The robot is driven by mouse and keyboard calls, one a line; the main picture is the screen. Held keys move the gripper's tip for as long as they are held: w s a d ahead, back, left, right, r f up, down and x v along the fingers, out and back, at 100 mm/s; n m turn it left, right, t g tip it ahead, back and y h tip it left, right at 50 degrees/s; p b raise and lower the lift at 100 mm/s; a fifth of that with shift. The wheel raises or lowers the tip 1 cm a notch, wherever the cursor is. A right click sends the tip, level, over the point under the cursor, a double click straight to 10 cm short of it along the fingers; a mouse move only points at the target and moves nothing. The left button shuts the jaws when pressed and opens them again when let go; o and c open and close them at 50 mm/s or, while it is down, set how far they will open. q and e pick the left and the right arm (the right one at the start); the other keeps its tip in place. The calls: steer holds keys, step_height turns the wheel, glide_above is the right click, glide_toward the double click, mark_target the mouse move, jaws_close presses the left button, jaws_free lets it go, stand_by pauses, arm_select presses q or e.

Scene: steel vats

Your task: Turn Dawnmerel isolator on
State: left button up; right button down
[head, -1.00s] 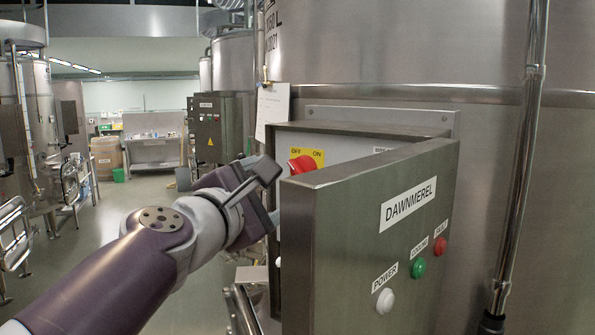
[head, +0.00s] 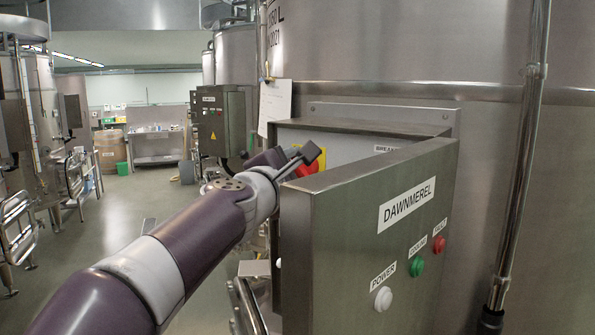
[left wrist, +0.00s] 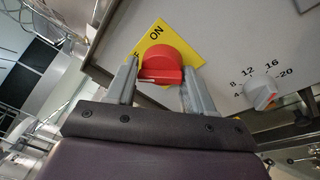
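The Dawnmerel cabinet's door (head: 365,235) stands open toward me, with its label and lamps on the outer face. Inside, the red rotary isolator knob (head: 311,167) sits on a yellow OFF/ON plate, partly hidden by my left gripper (head: 295,165). In the left wrist view, the red knob (left wrist: 161,64) lies between the two grey fingers, and "ON" shows on the yellow plate (left wrist: 190,42). The knob's exact setting is hard to tell. My right gripper is out of view.
A white numbered dial (left wrist: 262,92) sits to the right of the isolator in the left wrist view. A vertical steel pipe (head: 522,150) runs right of the cabinet. A paper sheet (head: 274,105) hangs at its left. The aisle floor at left is open.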

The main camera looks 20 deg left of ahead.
arm_select(q)
steer(key=shift+f, duration=0.25)
steer(key=shift+c, duration=0.3)
steer(key=shift+w+a+m+t+h+b, duration=0.15)
steer(key=shift+m+h+b, duration=0.5)
steer(key=shift+m+b, duration=2.4)
steer(key=shift+s+d+m+t+h+b, duration=0.1)
steer(key=shift+m+t+h+b, duration=0.35)
steer(key=shift+m+b, duration=2.6)
steer(key=shift+w+a+m+h+b, duration=0.1)
steer(key=shift+m+h+b, duration=0.7)
steer(key=shift+m+b, duration=2.25)
steer(key=shift+m+p, duration=0.55)
steer(key=shift+m, duration=0.4)
steer(key=shift+r, duration=0.15)
